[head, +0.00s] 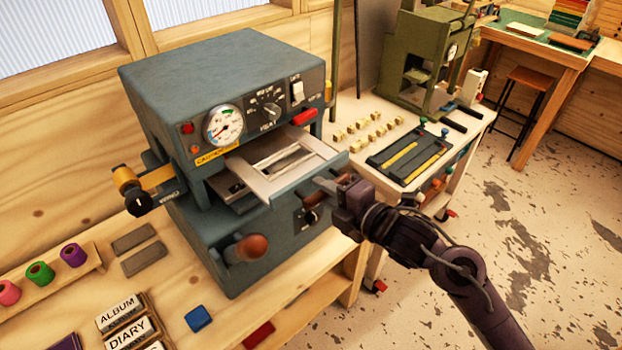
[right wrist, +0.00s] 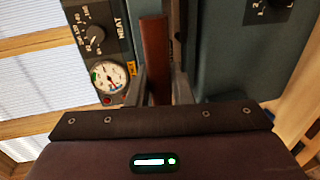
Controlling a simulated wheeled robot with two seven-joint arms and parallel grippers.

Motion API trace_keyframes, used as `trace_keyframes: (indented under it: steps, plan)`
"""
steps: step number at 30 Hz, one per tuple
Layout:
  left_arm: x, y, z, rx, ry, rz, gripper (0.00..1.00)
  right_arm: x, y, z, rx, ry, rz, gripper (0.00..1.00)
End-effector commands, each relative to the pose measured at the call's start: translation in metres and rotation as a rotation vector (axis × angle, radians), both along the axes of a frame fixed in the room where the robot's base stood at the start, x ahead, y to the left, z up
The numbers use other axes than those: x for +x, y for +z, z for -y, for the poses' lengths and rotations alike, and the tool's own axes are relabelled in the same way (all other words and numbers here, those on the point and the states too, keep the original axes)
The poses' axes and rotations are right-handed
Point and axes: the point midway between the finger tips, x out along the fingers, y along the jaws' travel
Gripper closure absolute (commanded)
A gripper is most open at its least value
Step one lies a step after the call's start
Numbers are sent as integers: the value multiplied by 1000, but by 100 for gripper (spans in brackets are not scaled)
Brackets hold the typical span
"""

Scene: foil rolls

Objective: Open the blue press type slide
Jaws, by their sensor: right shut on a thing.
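The blue press (head: 220,85) stands on the wooden bench; it also shows in the right wrist view (right wrist: 225,60). Its pale metal type slide (head: 262,187) sticks out of the front opening, with a rectangular frame on top. My right gripper (head: 326,186) is at the slide's front edge. In the right wrist view my right gripper (right wrist: 158,88) is shut on a reddish-brown bar (right wrist: 157,50), which looks like the slide's handle. My left gripper is in neither view.
A wooden-knobbed lever (head: 252,247) juts out from the press's lower front. A dial (head: 311,216) sits below the slide. To the right, a cart holds brass type pieces (head: 368,125), a dark tray (head: 410,155) and a green press (head: 425,60). The floor in front is clear.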

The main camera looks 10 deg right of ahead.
Motion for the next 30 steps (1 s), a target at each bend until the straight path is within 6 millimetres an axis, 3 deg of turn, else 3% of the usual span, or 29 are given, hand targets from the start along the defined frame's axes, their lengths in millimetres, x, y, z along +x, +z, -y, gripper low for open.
trace_keyframes:
  steps: [13,14,18,30]
  plan:
    - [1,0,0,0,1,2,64,-5,-1,4,0,-1,-1,100]
    - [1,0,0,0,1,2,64,-5,-1,4,0,-1,-1,78]
    - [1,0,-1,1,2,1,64,-5,0,4,0,-1,0,60]
    - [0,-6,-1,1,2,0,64,-14,-1,12,-3,-2,0,60]
